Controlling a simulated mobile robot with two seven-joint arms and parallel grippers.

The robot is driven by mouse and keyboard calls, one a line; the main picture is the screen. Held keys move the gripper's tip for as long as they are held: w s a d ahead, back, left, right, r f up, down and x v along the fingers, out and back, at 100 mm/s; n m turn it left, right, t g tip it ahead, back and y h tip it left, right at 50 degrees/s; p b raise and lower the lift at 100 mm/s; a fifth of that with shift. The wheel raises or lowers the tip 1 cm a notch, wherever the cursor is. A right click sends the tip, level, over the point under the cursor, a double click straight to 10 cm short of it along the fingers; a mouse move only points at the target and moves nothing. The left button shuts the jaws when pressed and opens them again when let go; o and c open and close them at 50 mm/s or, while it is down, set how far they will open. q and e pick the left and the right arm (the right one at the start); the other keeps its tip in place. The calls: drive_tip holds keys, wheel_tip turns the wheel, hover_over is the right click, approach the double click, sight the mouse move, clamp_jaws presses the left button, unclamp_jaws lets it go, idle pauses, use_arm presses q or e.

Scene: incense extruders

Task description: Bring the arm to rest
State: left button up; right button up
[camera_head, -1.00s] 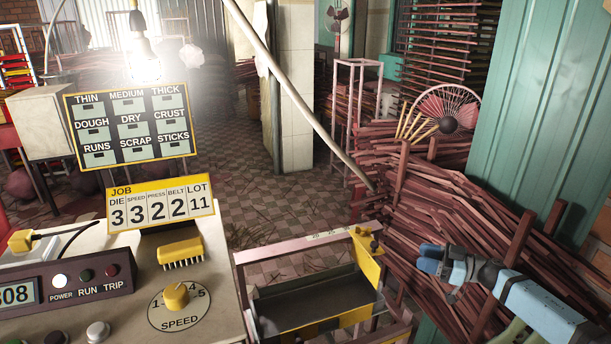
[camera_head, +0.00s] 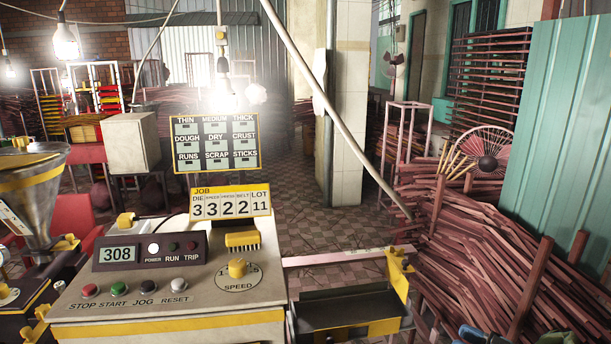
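My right arm shows only as a small blue and dark tip, its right gripper (camera_head: 484,335), at the bottom edge of the head view, right of centre. It lies in front of the heap of brown sticks (camera_head: 490,245). Most of it is cut off by the frame, so I cannot tell whether its fingers are open or shut. My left gripper and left arm are not in view.
A control console (camera_head: 170,290) with buttons and a speed knob (camera_head: 237,268) stands at lower left. A metal hopper (camera_head: 40,205) is left of it. A yellow-ended tray (camera_head: 345,308) sits between console and sticks. The tiled floor (camera_head: 290,235) behind is open.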

drive_tip(key=s+a+f+m+g+h, duration=0.25)
drive_tip(key=s+a+f+h, duration=0.3)
drive_tip(key=s+a, duration=0.7)
drive_tip(key=s+a+f+m+g+h, duration=0.1)
drive_tip(key=s+a+f+m+h, duration=0.4)
drive_tip(key=s+a, duration=0.75)
use_arm(q)
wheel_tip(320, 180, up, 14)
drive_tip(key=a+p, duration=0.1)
drive_tip(key=p, duration=1.7)
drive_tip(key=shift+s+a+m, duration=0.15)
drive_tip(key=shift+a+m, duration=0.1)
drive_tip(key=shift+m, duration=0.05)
use_arm(e)
wheel_tip(320, 180, up, 13)
drive_tip(key=s+d+n+y, duration=0.1)
drive_tip(key=d+n, duration=0.1)
drive_tip(key=shift+d, duration=0.4)
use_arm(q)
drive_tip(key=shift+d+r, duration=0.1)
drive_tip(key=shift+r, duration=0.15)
use_arm(e)
drive_tip(key=shift+s+t, duration=0.1)
drive_tip(key=shift+t, duration=0.15)
